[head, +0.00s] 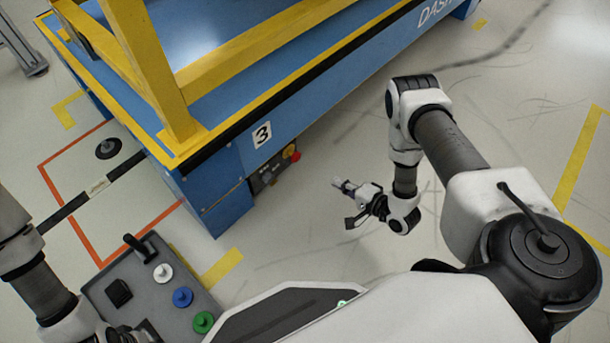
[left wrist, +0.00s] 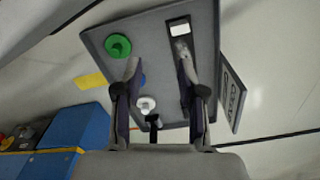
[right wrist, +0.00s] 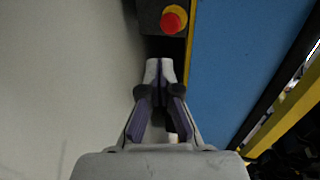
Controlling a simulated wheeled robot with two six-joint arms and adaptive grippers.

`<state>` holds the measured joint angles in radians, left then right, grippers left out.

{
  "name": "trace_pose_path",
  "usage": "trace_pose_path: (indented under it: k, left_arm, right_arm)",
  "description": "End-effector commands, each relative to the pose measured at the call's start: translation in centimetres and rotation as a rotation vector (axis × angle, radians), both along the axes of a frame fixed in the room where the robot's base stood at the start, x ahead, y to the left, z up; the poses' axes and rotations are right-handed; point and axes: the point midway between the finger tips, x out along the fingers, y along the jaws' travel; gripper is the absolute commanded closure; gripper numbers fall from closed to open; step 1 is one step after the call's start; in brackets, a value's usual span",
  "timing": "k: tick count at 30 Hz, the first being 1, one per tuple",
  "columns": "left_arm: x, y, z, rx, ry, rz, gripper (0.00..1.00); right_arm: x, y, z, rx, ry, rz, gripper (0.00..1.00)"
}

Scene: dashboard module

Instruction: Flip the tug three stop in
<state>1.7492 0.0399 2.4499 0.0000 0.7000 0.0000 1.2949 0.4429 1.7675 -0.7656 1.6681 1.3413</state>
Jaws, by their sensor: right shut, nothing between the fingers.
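The tug marked 3 (head: 262,134) is a blue cart with yellow rails. Low on its end is a dark panel (head: 265,177) with a red knob on a yellow collar (head: 293,153). In the right wrist view the red knob (right wrist: 172,21) shows at the top, just beyond and slightly right of my fingertips. My right gripper (head: 338,183) is shut and empty, apart from the knob and pointing towards the panel. My left gripper (left wrist: 157,60) is open, with its fingers apart above a grey control box. It is mostly cut off in the head view.
The grey control box (head: 128,290) at bottom left carries a lever, a black switch and white (head: 163,272), blue (head: 183,297) and green (head: 203,321) buttons. An orange floor outline surrounds a black disc (head: 108,148). The floor right of the tug is clear.

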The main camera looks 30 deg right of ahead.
Motion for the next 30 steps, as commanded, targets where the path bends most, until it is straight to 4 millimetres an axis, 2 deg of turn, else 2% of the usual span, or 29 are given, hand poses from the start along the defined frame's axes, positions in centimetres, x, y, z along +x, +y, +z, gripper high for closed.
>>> trace_pose_path:
  k: [9, 14, 27, 30]
  left_arm:
    - [0.1, 0.0, 0.2, 0.000, -0.001, 0.000, 0.60]
    - [0.1, 0.0, -0.7, 0.000, -0.001, 0.001, 0.60]
    - [0.3, 0.1, -5.7, 0.001, -0.008, 0.011, 0.60]
    - [0.4, 0.1, -6.7, 0.001, -0.010, 0.013, 0.60]
  right_arm:
    - [0.1, 0.0, 0.2, 0.006, -0.002, -0.001, 1.00]
    - [1.2, 0.5, -0.5, 0.006, -0.002, 0.002, 1.00]
    - [9.5, 3.4, -3.5, 0.004, -0.004, 0.001, 1.00]
    - [11.2, 3.9, -3.3, 0.004, -0.004, 0.000, 1.00]
